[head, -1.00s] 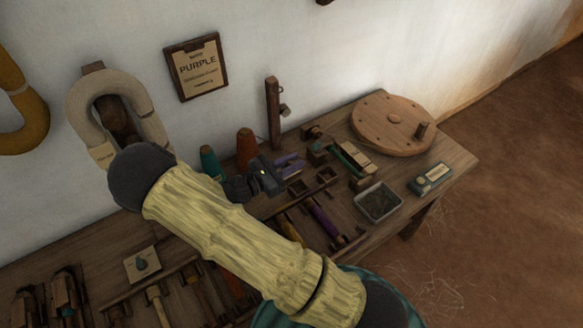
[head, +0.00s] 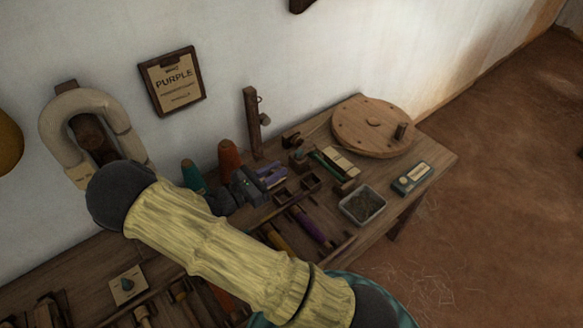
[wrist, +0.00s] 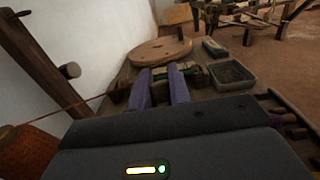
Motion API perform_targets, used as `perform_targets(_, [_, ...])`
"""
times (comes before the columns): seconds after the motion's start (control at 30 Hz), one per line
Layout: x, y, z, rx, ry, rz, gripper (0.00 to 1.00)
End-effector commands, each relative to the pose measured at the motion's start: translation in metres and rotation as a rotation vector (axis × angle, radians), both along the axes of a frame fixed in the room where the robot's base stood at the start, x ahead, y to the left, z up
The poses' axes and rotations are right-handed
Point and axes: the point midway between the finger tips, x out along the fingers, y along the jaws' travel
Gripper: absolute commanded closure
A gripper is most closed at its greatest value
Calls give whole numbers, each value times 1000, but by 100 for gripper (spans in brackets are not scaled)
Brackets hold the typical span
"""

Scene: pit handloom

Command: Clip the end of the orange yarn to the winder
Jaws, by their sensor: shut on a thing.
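The orange yarn cone (head: 229,158) stands at the back of the bench near the wall. It also shows at the left edge of the wrist view (wrist: 27,150), where a thin orange yarn (wrist: 62,112) runs from it past a wooden post towards my fingers. My gripper (head: 276,172) is low over the bench, right of the cone. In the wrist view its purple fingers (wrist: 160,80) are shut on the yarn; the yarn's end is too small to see. A round wooden wheel with a peg handle (head: 372,124), perhaps the winder, lies beyond the fingertips.
A teal cone (head: 193,175) stands left of the orange one. The upright post (head: 253,122) rises behind the gripper. A grey tray (head: 363,205), a small teal box (head: 411,179) and a purple-wound bobbin (head: 307,226) lie to the right and front.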

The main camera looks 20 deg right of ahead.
Motion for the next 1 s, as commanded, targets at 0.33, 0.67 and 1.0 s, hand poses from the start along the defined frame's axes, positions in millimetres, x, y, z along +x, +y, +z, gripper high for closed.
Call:
perform_targets(0.33, [26,-17,16,1,4,223,100])
perform_targets(0.67, [57,-16,7,-1,7,580,100])
perform_targets(1.0, [65,1,-36,-1,5,929,100])
